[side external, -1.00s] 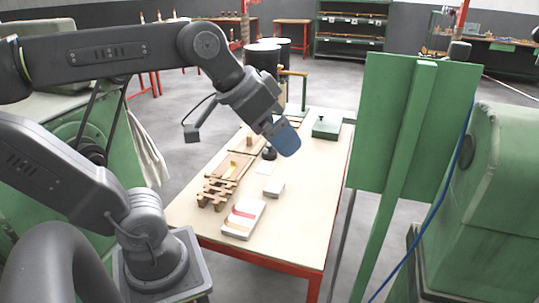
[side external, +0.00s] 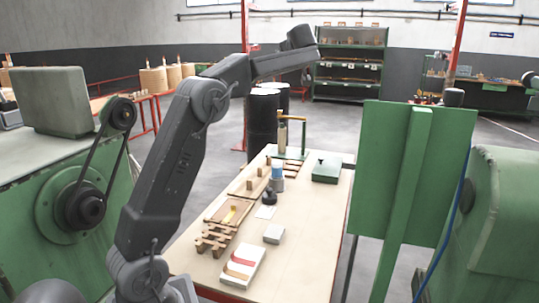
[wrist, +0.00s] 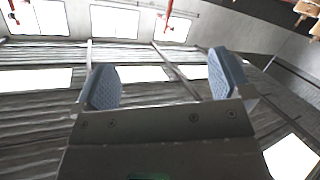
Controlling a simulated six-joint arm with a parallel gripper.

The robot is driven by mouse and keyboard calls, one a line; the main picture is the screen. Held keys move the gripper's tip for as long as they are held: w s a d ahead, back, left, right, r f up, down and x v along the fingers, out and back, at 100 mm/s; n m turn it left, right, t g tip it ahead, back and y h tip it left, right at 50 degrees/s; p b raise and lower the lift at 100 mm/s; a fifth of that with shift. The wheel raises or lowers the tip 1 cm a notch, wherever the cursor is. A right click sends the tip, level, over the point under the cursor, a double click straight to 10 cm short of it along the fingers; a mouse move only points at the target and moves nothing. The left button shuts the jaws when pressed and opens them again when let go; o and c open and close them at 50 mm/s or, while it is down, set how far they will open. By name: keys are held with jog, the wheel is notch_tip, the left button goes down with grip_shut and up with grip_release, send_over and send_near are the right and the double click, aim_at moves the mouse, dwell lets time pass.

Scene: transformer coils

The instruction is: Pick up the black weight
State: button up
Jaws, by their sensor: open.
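The black weight (side external: 269,197), a small dark round piece with a knob on top, stands upright on the workbench (side external: 310,235) in the side view. It is beside a white card and the wooden pieces. My gripper shows in the wrist view (wrist: 165,82) with its two blue-grey fingers wide apart and nothing between them. In the side view my arm is raised and its end is high above the far part of the bench, well away from the weight. The fingertips are hard to make out there. The wrist view faces the ceiling and windows, so the weight is not in it.
On the bench are a white block with red and yellow strips (side external: 243,265), a small grey-white block (side external: 274,234), a blue and grey cylinder (side external: 277,172), wooden pieces (side external: 215,238) and a green box (side external: 326,170). A green panel (side external: 405,170) stands right of the bench.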

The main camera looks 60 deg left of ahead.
jog(key=s+a+f+n+g+h, duration=0.1)
jog(key=a+f+g+h, duration=0.3)
jog(key=f, duration=0.7)
jog(key=g+h, duration=0.3)
jog(key=h, duration=0.1)
send_over(271, 190)
jog(key=d, duration=0.6)
notch_tip(271, 190, down, 33)
jog(key=shift+m, duration=0.3)
jog(key=x, duration=0.8)
jog(key=shift+w+d+f, duration=0.1)
jog(key=shift+d, duration=0.05)
jog(key=shift+a+x, duration=0.15)
jog(key=shift+x, duration=1.4)
jog(key=shift+a+x, duration=0.15)
jog(key=shift+x, duration=1.4)
jog(key=shift+c, duration=0.3)
jog(key=c, duration=1.3)
jog(key=shift+w+r, duration=0.1)
jog(key=shift+r, duration=0.2)
jog(key=shift+c, duration=0.6)
